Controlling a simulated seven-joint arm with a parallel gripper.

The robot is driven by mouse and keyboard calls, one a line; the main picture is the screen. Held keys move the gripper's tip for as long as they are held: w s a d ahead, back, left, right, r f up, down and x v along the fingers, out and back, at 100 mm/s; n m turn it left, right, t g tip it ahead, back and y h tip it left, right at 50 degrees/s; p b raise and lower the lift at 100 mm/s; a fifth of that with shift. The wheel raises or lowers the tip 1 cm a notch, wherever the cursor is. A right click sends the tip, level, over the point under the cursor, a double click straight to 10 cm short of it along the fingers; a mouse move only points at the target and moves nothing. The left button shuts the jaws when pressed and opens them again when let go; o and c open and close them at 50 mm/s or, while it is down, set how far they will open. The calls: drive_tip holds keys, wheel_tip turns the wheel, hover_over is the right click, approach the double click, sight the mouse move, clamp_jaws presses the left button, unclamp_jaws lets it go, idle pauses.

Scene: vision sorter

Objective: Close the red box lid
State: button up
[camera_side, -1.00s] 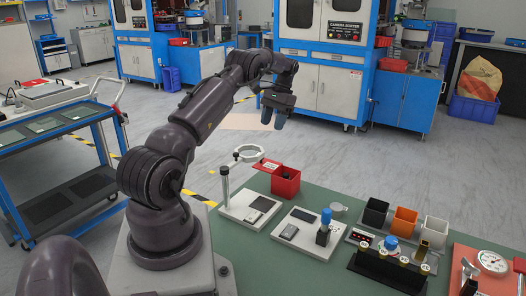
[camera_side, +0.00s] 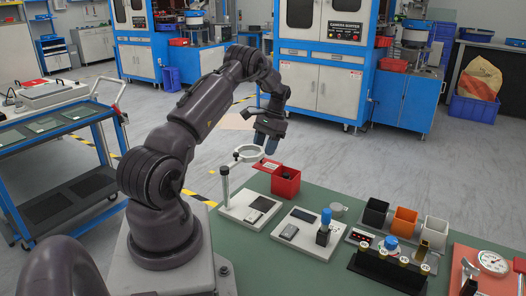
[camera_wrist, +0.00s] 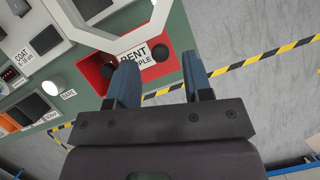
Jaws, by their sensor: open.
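The red box (camera_side: 286,184) stands at the back edge of the green table in the side view. Its top is open with dark contents inside, and its red lid (camera_side: 266,165) sticks out from the box's left side, beside the magnifier ring. My gripper (camera_side: 262,149) is above the lid and appears apart from it, with its fingers pointing down. In the wrist view, red parts of the box (camera_wrist: 96,71) show beyond my open, empty gripper (camera_wrist: 161,75). A white label reading "BENT" and part of another word is partly hidden by the left finger.
The magnifier ring (camera_side: 250,153) on its post stands close left of the lid. A blue-topped device (camera_side: 324,228) and black, orange and white bins (camera_side: 404,220) are to the right. Open floor with striped tape (camera_wrist: 262,66) lies beyond the table edge.

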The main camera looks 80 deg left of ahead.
drive_tip(key=shift+x, duration=0.9)
drive_tip(key=shift+c, duration=0.4)
clamp_jaws()
drive_tip(key=w+d, duration=0.5)
drive_tip(key=shift+w+d, duration=0.2)
drive_tip(key=shift+c, duration=0.5)
unclamp_jaws()
drive_tip(key=shift+o, duration=0.9)
drive_tip(key=shift+s, duration=0.1)
drive_tip(key=shift+a+r, duration=0.1)
drive_tip(key=v, duration=1.3)
